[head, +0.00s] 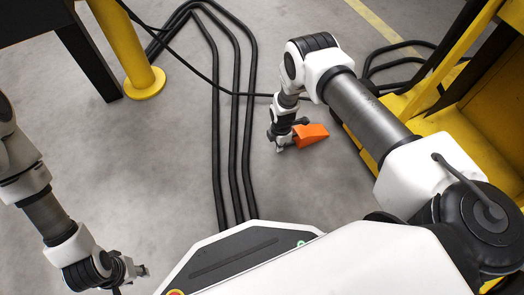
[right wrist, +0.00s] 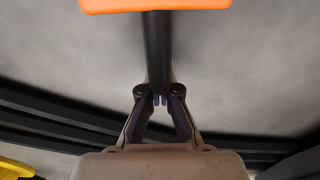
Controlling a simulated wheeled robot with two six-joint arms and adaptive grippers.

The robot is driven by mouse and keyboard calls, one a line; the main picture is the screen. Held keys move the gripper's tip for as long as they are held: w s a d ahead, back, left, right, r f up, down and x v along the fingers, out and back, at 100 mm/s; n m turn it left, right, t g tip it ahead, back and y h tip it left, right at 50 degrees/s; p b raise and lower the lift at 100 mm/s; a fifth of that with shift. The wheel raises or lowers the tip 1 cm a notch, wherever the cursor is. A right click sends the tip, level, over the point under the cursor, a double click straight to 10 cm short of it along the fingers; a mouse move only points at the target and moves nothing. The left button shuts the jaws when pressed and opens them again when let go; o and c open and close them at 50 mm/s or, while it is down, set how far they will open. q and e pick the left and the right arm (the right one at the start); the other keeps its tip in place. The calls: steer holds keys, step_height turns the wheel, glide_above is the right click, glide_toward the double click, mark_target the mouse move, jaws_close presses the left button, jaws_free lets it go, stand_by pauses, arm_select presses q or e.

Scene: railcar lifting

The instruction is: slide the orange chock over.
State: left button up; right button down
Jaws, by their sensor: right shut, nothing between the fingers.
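The orange chock (head: 311,134) sits on the grey floor near the yellow structure; in the right wrist view its edge (right wrist: 156,5) shows at the top, mostly cut off. A black bar (right wrist: 157,50) runs from the chock down to my right fingers. My right gripper (head: 281,148) points down just left of the chock. In the wrist view its fingertips (right wrist: 160,97) are together at the black bar's lower end, with nothing held; I cannot tell whether they touch the bar.
Black cables (head: 233,110) run along the floor left of the chock. A yellow post (head: 145,82) stands at the upper left. A yellow steel structure (head: 455,125) stands close on the right. Bare floor lies in front of the chock.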

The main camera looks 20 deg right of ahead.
steer(key=shift+d, duration=0.8)
steer(key=a, duration=0.3)
steer(key=shift+s+a+p, duration=0.15)
steer(key=shift+a+p, duration=0.2)
steer(key=shift+a, duration=0.05)
step_height(320, 180, up, 10)
steer(key=p, duration=0.5)
steer(key=shift+a, duration=0.1)
